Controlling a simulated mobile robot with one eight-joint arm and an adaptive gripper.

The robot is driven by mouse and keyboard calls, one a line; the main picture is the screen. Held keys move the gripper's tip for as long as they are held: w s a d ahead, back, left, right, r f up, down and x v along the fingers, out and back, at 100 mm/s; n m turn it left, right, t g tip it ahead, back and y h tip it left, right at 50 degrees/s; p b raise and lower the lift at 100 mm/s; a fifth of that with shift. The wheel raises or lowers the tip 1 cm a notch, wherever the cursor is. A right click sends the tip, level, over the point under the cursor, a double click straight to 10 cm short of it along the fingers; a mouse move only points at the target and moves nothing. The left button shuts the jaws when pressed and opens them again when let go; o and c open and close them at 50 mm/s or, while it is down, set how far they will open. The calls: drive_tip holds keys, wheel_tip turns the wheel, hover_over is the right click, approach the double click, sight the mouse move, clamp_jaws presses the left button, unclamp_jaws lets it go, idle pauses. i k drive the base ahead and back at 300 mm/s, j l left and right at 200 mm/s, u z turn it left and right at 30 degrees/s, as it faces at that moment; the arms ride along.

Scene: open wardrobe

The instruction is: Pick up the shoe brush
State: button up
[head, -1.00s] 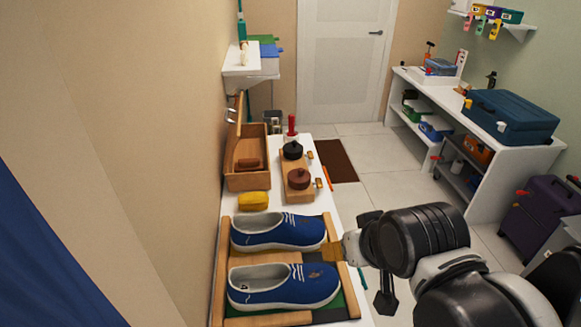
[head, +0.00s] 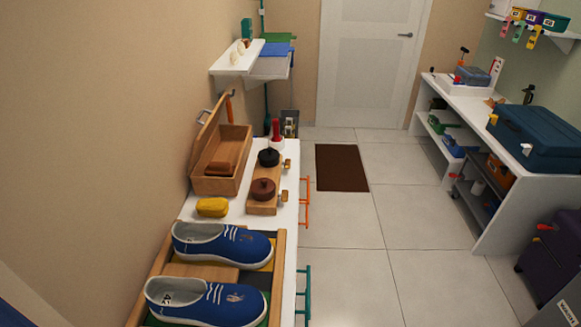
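My gripper is not in view. A brown block (head: 218,168), which looks like a brush, lies inside the open wooden box (head: 221,186) on the white bench against the left wall. Its bristles cannot be made out, so I cannot be sure it is the shoe brush. A wooden holder (head: 264,205) right of the box carries a black round tin (head: 268,157) and a brown round tin (head: 263,190), with small wooden-ended pieces at its right edge.
Two blue shoes (head: 222,245) sit in a wooden tray (head: 275,270) at the near end. A yellow sponge-like block (head: 212,207) lies between tray and box. A wall shelf (head: 238,58) hangs beyond. Tiled floor (head: 340,240) is clear right of the bench.

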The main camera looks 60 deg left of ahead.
sight(214, 168)
drive_tip(key=i+l+u, duration=0.15)
drive_tip(key=i+l, duration=0.3)
drive_tip(key=i, duration=0.2)
drive_tip(key=i+j+u, duration=0.3)
drive_tip(key=u, duration=0.15)
drive_tip(key=i+j+u, duration=0.2)
drive_tip(key=i+u, duration=1.05)
drive_tip(key=u, duration=0.2)
drive_tip(key=i+j+u, duration=0.15)
drive_tip(key=i+u, duration=0.25)
drive_tip(key=i+j+u, duration=0.1)
drive_tip(key=u, duration=0.3)
drive_tip(key=i+u, duration=0.4)
drive_tip(key=i+l+u, duration=0.2)
drive_tip(key=u, duration=0.2)
drive_tip(key=i, duration=0.05)
